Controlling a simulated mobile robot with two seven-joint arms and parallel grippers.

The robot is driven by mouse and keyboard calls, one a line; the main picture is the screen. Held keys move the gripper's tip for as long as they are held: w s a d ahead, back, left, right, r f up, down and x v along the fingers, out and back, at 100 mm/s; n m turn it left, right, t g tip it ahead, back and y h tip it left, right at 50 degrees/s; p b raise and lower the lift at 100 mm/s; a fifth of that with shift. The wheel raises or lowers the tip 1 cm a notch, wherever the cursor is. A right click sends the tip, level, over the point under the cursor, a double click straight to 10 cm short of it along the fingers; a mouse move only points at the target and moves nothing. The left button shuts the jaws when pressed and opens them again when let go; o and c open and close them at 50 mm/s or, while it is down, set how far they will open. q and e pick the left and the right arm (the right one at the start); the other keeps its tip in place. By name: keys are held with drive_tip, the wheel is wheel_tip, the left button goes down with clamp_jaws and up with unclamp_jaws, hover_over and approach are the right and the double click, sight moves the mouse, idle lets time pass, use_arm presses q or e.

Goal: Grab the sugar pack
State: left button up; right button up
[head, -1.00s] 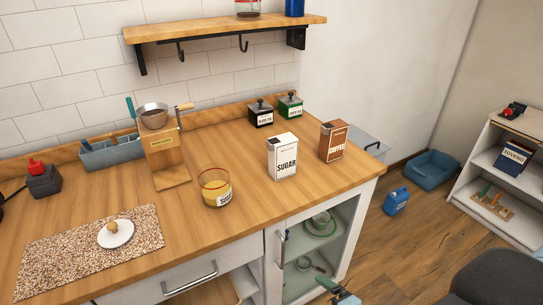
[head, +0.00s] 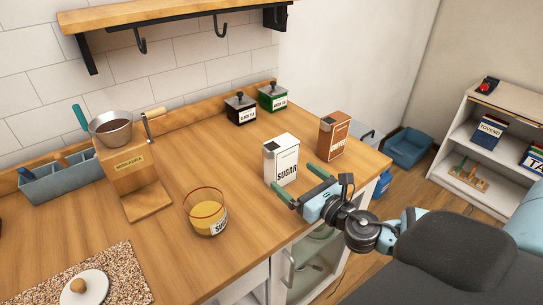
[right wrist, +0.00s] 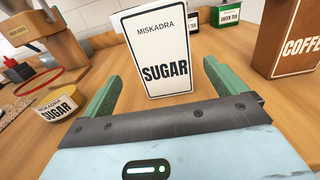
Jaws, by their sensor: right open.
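The sugar pack (head: 281,160) is a white upright box with black SUGAR lettering, standing on the wooden counter near its front edge. In the right wrist view the sugar pack (right wrist: 158,52) stands straight ahead, just beyond and between the green fingertips. My right gripper (head: 299,182) is open and empty, low over the counter edge, its fingers pointing at the pack's front. The right gripper (right wrist: 157,75) shows a wide gap between its fingers in the wrist view. My left gripper is not in view.
A brown coffee pack (head: 332,136) stands close to the right of the sugar. A glass jar labelled sugar (head: 206,213) stands to the left. Black and green tea tins (head: 240,109) are behind. A wooden grinder (head: 133,172) stands further left. Counter between jar and pack is clear.

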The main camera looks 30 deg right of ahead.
sight(287, 170)
drive_tip(key=shift+s+r, duration=0.1)
drive_tip(key=shift+r, duration=0.05)
drive_tip(key=shift+w, duration=1.55)
drive_tip(key=w, duration=0.4)
drive_tip(key=shift+f+p, duration=0.25)
drive_tip(key=shift+p, duration=0.05)
drive_tip(key=shift+w, duration=0.1)
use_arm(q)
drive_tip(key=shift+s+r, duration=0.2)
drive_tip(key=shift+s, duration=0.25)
